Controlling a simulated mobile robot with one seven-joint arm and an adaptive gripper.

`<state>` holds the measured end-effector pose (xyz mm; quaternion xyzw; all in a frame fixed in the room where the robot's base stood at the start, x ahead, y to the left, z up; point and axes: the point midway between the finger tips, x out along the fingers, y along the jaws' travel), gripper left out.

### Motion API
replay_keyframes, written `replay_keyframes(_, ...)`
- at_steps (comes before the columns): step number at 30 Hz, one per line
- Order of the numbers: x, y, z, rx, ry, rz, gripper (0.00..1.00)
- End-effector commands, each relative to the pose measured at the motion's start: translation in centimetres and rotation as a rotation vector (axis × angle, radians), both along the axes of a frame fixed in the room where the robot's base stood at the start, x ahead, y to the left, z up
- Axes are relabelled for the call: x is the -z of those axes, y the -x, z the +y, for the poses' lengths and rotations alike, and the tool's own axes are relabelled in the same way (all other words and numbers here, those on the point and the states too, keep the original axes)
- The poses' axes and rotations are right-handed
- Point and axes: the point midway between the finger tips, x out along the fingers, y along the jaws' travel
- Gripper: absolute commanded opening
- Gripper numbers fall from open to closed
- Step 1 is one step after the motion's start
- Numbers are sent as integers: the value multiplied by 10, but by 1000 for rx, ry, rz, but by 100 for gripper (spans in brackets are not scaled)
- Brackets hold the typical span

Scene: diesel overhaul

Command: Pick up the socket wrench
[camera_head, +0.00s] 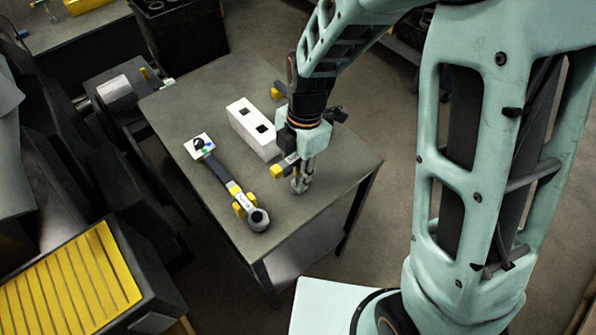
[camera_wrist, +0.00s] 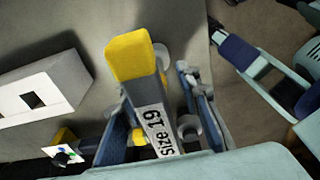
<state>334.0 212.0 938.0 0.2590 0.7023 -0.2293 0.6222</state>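A long wrench-like tool (camera_head: 226,178) lies on the table, with a dark shaft, yellow parts and a grey ring end toward the front. My gripper (camera_head: 302,180) is low over the right part of the table, pointing down. A yellow end (camera_head: 276,172) shows just left of it. In the wrist view, a grey and yellow piece labelled "Size 19" (camera_wrist: 152,105) lies between the fingers of my gripper (camera_wrist: 160,110). A gap shows between it and the right finger. Whether the left finger touches it is unclear. I cannot tell which piece is the socket wrench.
A white block with square holes (camera_head: 252,128) stands on the grey table (camera_head: 205,88), left of my gripper; it also shows in the wrist view (camera_wrist: 45,88). A small white plate (camera_head: 199,146) is at the long tool's far end. A yellow slatted tray (camera_head: 70,290) is at lower left.

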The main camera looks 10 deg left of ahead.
Motion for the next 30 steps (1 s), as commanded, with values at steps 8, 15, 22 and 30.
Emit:
replay_keyframes(8, 0, 0, 0, 0, 0, 0, 4)
replay_keyframes(15, 0, 0, 0, 0, 0, 0, 0)
replay_keyframes(22, -1, 0, 0, 0, 0, -1, 0)
replay_keyframes(30, -7, -1, 2, 1, 0, -1, 0)
